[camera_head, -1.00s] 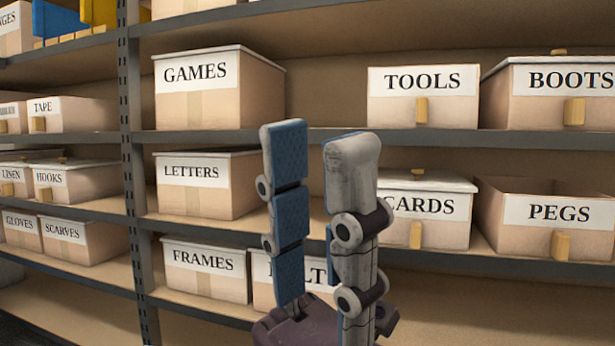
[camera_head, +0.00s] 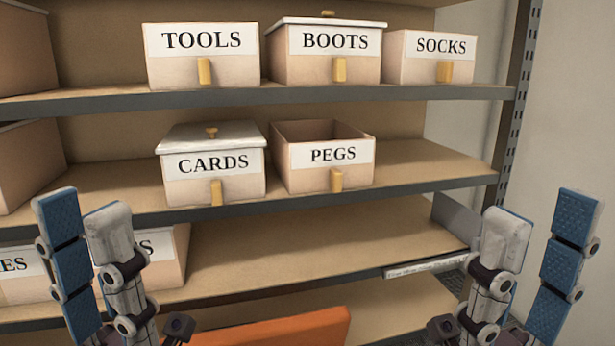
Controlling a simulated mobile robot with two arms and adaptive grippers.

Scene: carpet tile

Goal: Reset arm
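My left gripper (camera_head: 82,208) stands upright at the lower left, its blue-padded finger and grey finger apart with nothing between them. It is in front of a box on the lower shelf and hides part of it. My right gripper (camera_head: 543,208) stands upright at the lower right, its fingers apart and empty. Both grippers are in front of the shelving and appear to touch no box. The lower parts of both hands run out of the bottom of the picture.
The upper shelf (camera_head: 300,95) holds boxes TOOLS (camera_head: 175,70), BOOTS (camera_head: 300,68) and SOCKS (camera_head: 415,68). Below stand lidded CARDS (camera_head: 190,192) and open-topped PEGS (camera_head: 305,180). The lower shelf's middle (camera_head: 300,245) is bare. Something orange (camera_head: 280,332) lies at the bottom.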

